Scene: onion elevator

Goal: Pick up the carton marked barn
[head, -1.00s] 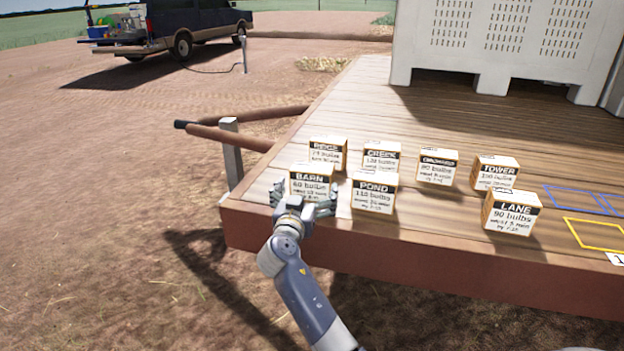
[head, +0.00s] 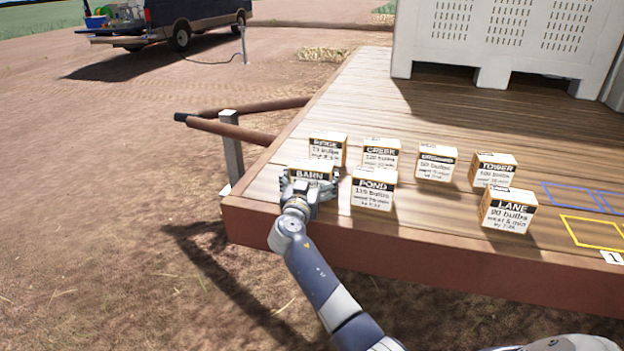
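The carton marked BARN (head: 311,173) stands upright at the near left corner of the wooden deck. It is white with a dark label band and a tan edge. The gripper hides most of the carton's front below the name. I cannot tell whether the fingers press on it.
The POND carton (head: 374,189) stands close on the right, and the RIDGE carton (head: 327,150) just behind. CREEK (head: 381,154), ORCHARD (head: 436,164), TOWER (head: 492,171) and LANE (head: 508,211) stand farther right. A brown rail (head: 230,131) and post (head: 232,160) are left of the deck (head: 440,240).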

